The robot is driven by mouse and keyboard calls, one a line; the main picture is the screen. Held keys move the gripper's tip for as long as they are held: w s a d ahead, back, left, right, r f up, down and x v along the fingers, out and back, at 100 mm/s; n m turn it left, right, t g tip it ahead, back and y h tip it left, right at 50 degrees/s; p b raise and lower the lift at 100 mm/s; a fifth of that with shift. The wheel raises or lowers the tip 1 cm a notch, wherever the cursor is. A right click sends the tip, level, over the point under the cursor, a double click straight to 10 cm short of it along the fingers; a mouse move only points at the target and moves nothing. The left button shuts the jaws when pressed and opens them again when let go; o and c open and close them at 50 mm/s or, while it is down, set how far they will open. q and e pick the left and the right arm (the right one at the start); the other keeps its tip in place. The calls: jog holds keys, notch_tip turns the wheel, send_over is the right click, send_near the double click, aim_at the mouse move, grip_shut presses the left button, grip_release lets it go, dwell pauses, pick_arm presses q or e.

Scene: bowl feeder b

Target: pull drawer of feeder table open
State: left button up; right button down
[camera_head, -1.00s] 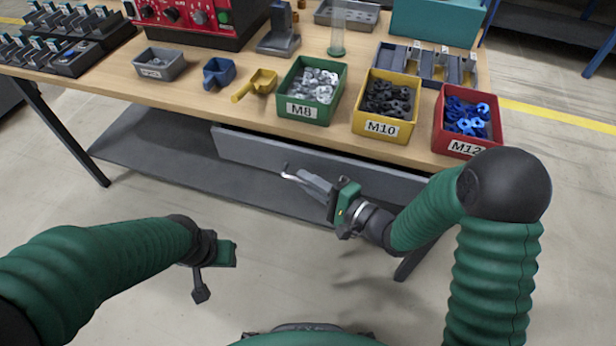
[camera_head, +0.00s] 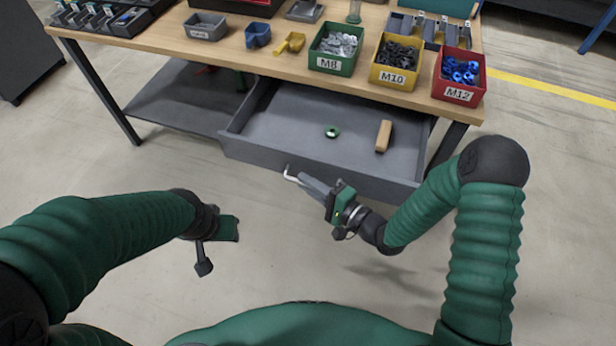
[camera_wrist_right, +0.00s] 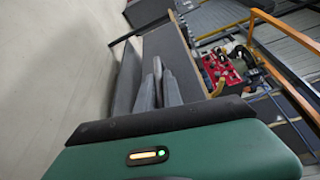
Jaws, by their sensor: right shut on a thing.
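The grey drawer (camera_head: 285,122) of the feeder table stands well out from under the wooden top, and its inside shows. Its front panel (camera_head: 245,155) faces me. A pale bent handle (camera_head: 289,176) sits on that panel. My right gripper (camera_head: 302,180) is at the handle and shut on it; its grey fingers also show in the right wrist view (camera_wrist_right: 157,90), beside the drawer, where the grip itself is not clear. My left gripper (camera_head: 222,230) hangs empty over the floor, left of the drawer; its fingers are too unclear to read.
A green ring (camera_head: 332,131) and a tan block (camera_head: 383,136) lie in the drawer. Green (camera_head: 335,65), yellow (camera_head: 390,80) and red (camera_head: 456,95) bins stand along the tabletop's front edge. A table leg (camera_head: 113,97) stands at left. Floor between my arms is clear.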

pick_arm(q)
jog(key=shift+s+a+r, duration=0.15)
jog(key=shift+s, duration=0.25)
pick_arm(e)
jog(key=shift+s+f, duration=0.25)
jog(key=shift+s, duration=0.3)
jog(key=c, duration=1.5)
grip_release()
jog(key=shift+w, duration=0.1)
jog(key=shift+r, duration=0.1)
